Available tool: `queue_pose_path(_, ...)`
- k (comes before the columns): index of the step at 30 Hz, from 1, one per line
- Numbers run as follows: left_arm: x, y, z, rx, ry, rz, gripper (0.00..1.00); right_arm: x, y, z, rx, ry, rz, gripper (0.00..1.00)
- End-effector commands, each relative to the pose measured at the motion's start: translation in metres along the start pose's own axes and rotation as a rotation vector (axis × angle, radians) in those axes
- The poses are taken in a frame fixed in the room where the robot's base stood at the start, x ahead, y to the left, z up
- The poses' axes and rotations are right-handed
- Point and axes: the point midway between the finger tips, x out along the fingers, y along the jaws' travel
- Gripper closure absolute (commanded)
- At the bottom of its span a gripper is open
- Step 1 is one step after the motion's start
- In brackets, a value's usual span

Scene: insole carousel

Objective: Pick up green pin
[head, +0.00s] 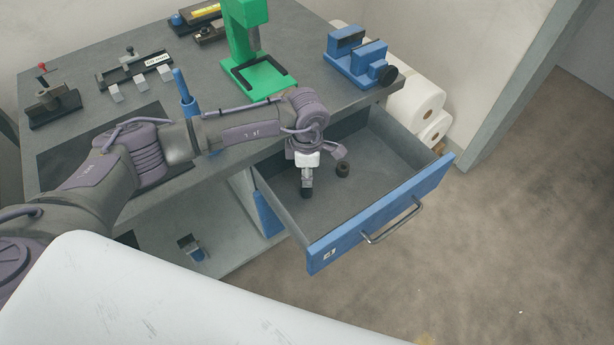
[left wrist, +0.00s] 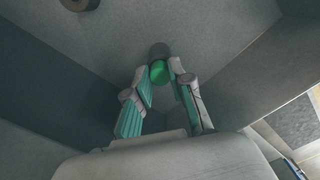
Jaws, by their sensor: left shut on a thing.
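The green pin (left wrist: 158,71) shows in the left wrist view as a round green end in front of a dark grey cylindrical part. My left gripper (left wrist: 160,78) is shut on it, one fingertip on each side. In the head view my left gripper (head: 306,182) points down inside the open drawer (head: 378,220), near its left wall. The green of the pin is not visible there; only a dark piece (head: 306,193) shows at the fingertips. I cannot tell whether the pin touches the drawer floor. My right gripper is not in view.
A dark round part (head: 343,169) stands in the drawer to the gripper's right; it also shows in the left wrist view (left wrist: 80,4). A green press (head: 250,60) and a blue vise (head: 358,60) stand on the bench (head: 310,93). Drawer walls surround the gripper.

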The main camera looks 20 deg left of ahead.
Motion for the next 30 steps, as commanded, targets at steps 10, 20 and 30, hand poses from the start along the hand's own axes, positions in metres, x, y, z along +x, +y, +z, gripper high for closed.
queue_pose_path(10,-0.059,-0.019,0.022,0.008,-0.003,0.001,1.0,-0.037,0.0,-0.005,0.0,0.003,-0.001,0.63)
queue_pose_path(20,-0.096,-0.062,0.072,0.003,-0.002,0.002,1.0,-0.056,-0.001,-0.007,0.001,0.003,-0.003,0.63)
queue_pose_path(30,-0.107,-0.077,0.088,0.0,0.0,0.001,1.0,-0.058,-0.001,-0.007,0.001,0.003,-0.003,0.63)
